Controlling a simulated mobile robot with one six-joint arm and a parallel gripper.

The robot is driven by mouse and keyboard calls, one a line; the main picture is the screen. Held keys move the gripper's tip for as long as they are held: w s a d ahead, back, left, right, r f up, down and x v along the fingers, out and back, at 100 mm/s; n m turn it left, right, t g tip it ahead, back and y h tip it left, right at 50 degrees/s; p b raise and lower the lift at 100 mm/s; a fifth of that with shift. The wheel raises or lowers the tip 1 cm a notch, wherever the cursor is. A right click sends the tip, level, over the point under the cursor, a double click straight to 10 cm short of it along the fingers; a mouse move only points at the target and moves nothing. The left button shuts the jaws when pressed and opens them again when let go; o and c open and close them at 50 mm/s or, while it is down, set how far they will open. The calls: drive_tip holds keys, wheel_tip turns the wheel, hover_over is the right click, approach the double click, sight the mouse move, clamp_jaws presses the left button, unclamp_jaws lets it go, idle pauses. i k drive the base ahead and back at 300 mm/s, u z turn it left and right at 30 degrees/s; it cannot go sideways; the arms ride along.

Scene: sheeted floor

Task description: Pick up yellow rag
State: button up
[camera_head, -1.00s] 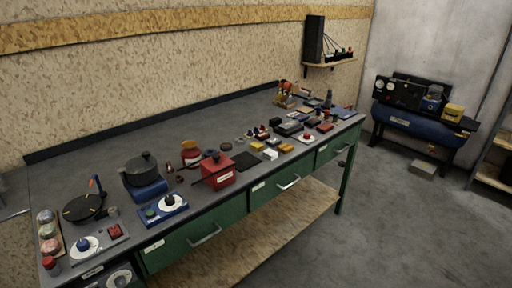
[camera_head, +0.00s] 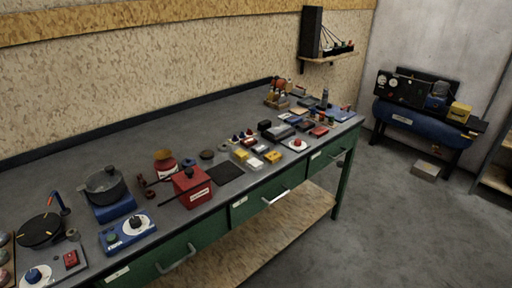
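I cannot clearly make out a rag. Small yellow items lie on the workbench (camera_head: 110,165): one yellow block (camera_head: 240,155) and another yellow block (camera_head: 273,157) near the middle of its front edge. A larger yellow item (camera_head: 459,111) rests on the blue compressor (camera_head: 418,121) in the far right corner. It looks boxy, and I cannot tell whether it is cloth. My gripper is not in view.
The bench carries a red box (camera_head: 192,187), a dark pot (camera_head: 103,184), a black mat (camera_head: 226,172) and many small tools. A shelf (camera_head: 490,170) stands at the right edge.

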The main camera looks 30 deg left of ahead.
sight(241, 155)
drive_tip(key=i, duration=0.35)
drive_tip(key=z, duration=0.55)
drive_tip(key=k, duration=0.2)
drive_tip(key=u, duration=2.95)
drive_tip(key=i, duration=0.6)
drive_tip(key=u, duration=0.1)
